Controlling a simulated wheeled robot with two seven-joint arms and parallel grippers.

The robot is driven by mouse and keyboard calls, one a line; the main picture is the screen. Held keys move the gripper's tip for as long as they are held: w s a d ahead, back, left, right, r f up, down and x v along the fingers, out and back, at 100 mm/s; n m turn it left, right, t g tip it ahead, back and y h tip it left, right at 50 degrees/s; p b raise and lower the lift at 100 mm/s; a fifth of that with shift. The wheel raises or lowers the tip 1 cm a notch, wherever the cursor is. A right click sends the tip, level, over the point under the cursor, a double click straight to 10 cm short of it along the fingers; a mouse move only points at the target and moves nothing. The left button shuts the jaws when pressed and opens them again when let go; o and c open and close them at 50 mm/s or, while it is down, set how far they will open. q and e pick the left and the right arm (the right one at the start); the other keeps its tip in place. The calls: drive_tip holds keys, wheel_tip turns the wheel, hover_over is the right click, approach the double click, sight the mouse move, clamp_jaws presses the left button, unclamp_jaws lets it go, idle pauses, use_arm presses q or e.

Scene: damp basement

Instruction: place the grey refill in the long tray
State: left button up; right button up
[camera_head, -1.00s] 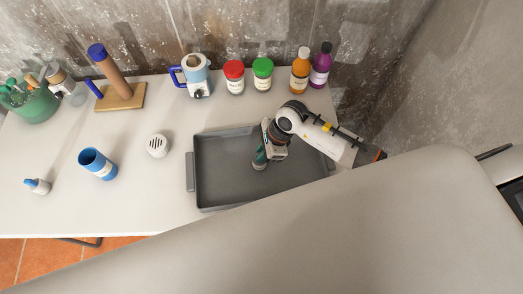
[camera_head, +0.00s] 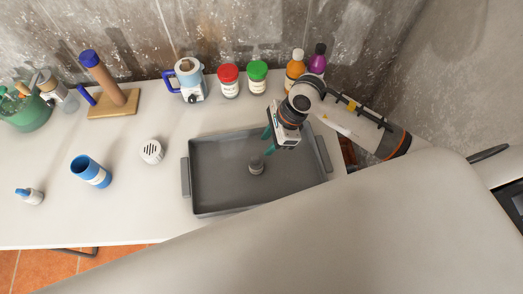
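The long tray (camera_head: 222,204) is dark grey with a handle at each end and sits on the white table. The small grey refill (camera_head: 256,167) stands inside it, near the middle of its floor. My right gripper (camera_head: 269,138) is above the tray, up and to the right of the refill. Its green fingers are spread apart with nothing between them. It looks apart from the refill. My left gripper is not in the view.
A red-lidded jar (camera_head: 229,80), a green-lidded jar (camera_head: 257,77) and an orange bottle (camera_head: 295,68) stand behind the tray. A white round vented piece (camera_head: 152,151) and a blue cup (camera_head: 91,171) are to its left. The table between them is clear.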

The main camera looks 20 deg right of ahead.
drive_tip(key=shift+v, duration=1.8)
